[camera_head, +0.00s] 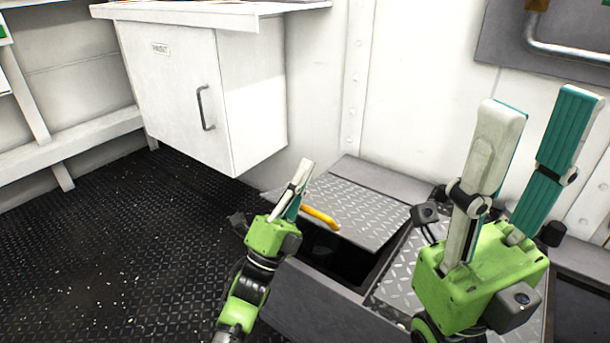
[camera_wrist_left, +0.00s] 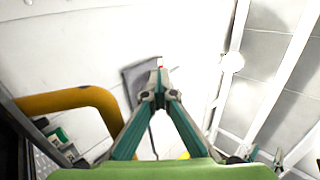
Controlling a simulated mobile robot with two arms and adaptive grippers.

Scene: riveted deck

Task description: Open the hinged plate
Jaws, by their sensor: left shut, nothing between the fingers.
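The hinged plate (camera_head: 358,211) is a grey diamond-tread panel on a low box by the wall. A dark opening (camera_head: 345,262) shows along its near side, so it looks at least partly raised; its exact angle is hard to tell. Its yellow bar handle (camera_head: 320,217) is at its left edge and shows large at the left of the left wrist view (camera_wrist_left: 70,100). My left gripper (camera_head: 304,166) points up just left of the handle, apart from it. Its fingertips meet in the left wrist view (camera_wrist_left: 158,68), with nothing between them. My right gripper (camera_head: 540,98) is upright, open and empty at the right.
Another tread panel (camera_head: 398,272) lies right of the opening, partly behind my right gripper. A white cabinet (camera_head: 180,85) with a dark handle hangs at the upper left. The dark tread floor (camera_head: 110,240) on the left is clear. A grey wall panel with a pipe (camera_head: 570,53) is at the upper right.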

